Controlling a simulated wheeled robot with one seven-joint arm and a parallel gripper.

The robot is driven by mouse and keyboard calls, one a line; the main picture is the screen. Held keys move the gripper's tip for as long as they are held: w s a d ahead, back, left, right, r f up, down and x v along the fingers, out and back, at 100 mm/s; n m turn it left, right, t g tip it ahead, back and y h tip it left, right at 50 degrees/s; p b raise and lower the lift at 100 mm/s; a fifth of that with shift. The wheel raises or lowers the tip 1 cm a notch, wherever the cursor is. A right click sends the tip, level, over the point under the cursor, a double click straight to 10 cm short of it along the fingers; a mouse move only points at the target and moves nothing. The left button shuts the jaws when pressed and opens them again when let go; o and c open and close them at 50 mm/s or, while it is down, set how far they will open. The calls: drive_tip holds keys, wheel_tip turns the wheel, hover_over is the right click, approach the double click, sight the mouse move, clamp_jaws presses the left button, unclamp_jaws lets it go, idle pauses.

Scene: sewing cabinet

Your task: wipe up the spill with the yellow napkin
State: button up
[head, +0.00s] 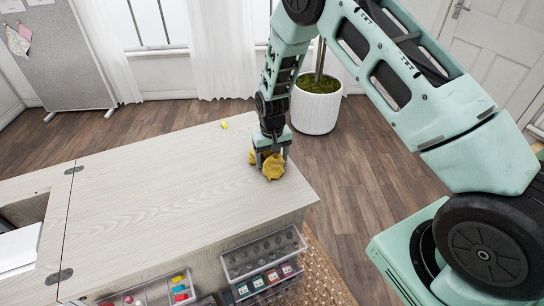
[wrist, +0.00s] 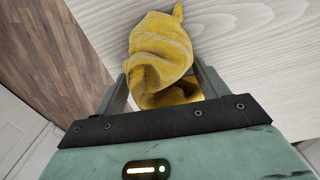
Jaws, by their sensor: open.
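The yellow napkin (head: 273,167) lies crumpled on the wooden cabinet top, close to its right end. In the wrist view the napkin (wrist: 162,58) is bunched up between my two fingers, with a pointed corner at the top. My gripper (head: 270,157) is over the napkin, pointing down, with its fingers open on either side of it. My gripper also shows in the wrist view (wrist: 165,90). No spill can be made out; the napkin and gripper hide part of the top.
Clear bins (head: 263,252) hang on the front side. A potted plant (head: 316,105) stands on the floor behind. The middle of the top is clear.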

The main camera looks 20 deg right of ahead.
drive_tip(key=shift+f, duration=0.55)
drive_tip(key=shift+r, duration=0.15)
drive_tip(key=c, duration=0.3)
clamp_jaws()
drive_tip(key=shift+r+p, duration=0.25)
drive_tip(key=shift+p, duration=1.15)
